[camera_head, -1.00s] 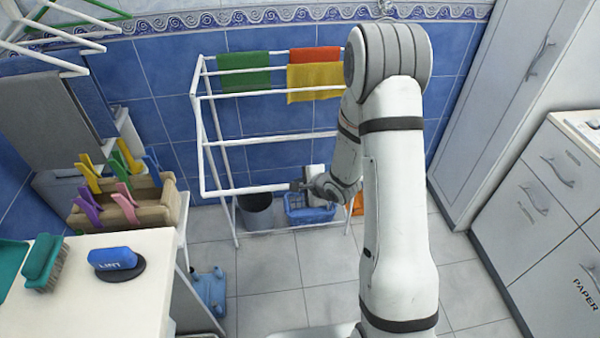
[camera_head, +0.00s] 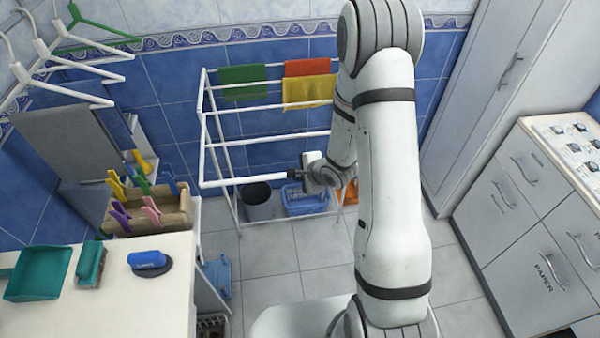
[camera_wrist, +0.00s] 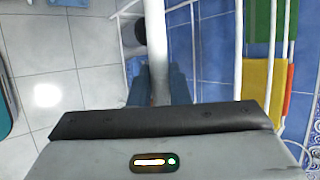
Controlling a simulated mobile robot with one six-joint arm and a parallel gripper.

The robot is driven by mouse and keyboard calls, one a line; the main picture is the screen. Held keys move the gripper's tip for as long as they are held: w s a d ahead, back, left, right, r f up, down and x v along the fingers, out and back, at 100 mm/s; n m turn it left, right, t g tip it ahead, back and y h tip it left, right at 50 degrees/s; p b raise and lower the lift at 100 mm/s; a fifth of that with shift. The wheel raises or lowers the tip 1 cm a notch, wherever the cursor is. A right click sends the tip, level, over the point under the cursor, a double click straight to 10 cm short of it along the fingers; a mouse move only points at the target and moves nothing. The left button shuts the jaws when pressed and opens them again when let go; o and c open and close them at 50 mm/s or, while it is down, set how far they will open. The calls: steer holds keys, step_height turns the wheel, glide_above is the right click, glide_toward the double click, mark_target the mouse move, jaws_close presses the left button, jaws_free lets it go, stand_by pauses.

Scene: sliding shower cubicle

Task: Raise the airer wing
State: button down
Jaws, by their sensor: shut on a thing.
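The white airer (camera_head: 207,100) stands by the blue tiled wall. Its wing (camera_head: 202,150) is tilted out from the frame, with its outer bar (camera_head: 243,181) towards me. My gripper (camera_head: 298,174) is shut on the right end of this outer bar. In the wrist view the white bar (camera_wrist: 155,40) runs between the two dark fingers of my gripper (camera_wrist: 159,88). The exact contact is partly hidden behind the gripper body. My arm hides the right side of the airer in the head view.
Green (camera_head: 243,82), red and yellow cloths (camera_head: 308,92) hang on the airer. A grey bin (camera_head: 258,202) and blue basket (camera_head: 305,202) stand beneath it. A white counter (camera_head: 110,290) with a peg box (camera_head: 150,212) is at left; drawers (camera_head: 520,190) at right. Tiled floor lies open between.

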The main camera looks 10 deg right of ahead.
steer(key=shift+w+r+p, duration=0.15)
steer(key=shift+r+p, duration=0.55)
steer(key=shift+r, duration=0.65)
steer(key=c, duration=1.4)
jaws_free()
steer(key=shift+o, duration=0.2)
steer(key=shift+f, duration=0.1)
steer(key=v, duration=0.8)
